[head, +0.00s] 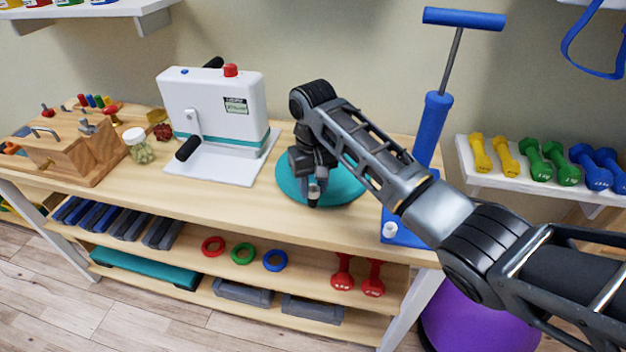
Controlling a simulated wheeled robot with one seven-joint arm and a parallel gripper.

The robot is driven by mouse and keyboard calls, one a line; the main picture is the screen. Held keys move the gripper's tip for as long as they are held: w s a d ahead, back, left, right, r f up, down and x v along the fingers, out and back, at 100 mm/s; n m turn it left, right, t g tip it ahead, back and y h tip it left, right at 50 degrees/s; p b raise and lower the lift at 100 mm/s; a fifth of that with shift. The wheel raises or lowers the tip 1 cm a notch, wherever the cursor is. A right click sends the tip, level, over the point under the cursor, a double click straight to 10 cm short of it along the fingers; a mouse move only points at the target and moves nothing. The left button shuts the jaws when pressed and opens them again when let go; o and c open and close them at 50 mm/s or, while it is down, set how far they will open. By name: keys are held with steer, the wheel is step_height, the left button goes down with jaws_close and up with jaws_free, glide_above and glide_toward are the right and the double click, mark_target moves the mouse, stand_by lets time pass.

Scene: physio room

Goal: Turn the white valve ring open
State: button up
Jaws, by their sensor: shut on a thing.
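A round teal cushion (345,188) lies flat on the wooden bench top. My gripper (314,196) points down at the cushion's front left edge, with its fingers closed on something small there. The white valve ring is not clearly visible; my fingers cover the place where they grip, so how far it is turned cannot be told. A blue hand pump (431,130) stands upright to the right of the cushion, partly behind my arm. A small white knob (389,230) shows at the front of the pump's base.
A white machine with a red knob (212,110) stands left of the cushion. Further left are a jar (138,146) and a wooden peg block (75,150). Coloured rings (243,254) and red dumbbells (343,272) lie on the shelf below. A purple ball (475,318) is at lower right.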

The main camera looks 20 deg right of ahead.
stand_by(0.3)
steer(key=o, duration=1)
steer(key=shift+f, duration=0.1)
